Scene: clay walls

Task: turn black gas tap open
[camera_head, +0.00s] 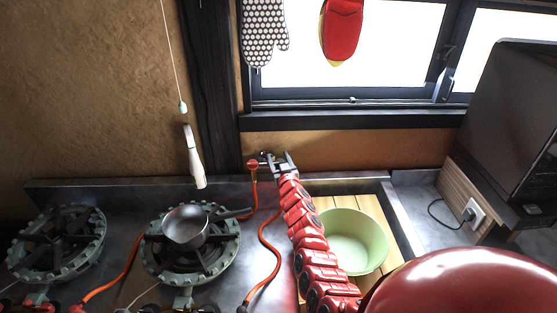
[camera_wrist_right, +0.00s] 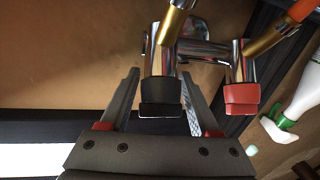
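The black gas tap (camera_wrist_right: 160,103) is a black knob on the end of a chrome pipe fitting on the clay wall. In the right wrist view it sits between the two fingers of my right gripper (camera_wrist_right: 160,76), which are open with a gap on each side of it. In the head view my right gripper (camera_head: 284,162) reaches to the wall below the window and covers most of this tap. A red tap (camera_wrist_right: 242,95) is beside it; it also shows in the head view (camera_head: 253,164), left of the gripper. My left gripper is not in view.
Orange hoses (camera_head: 268,240) run from the fitting toward the burners. A pan (camera_head: 186,227) stands on the middle burner. A green bowl (camera_head: 352,240) sits right of my right arm. A spray bottle (camera_wrist_right: 300,95) is near the red tap in the wrist view.

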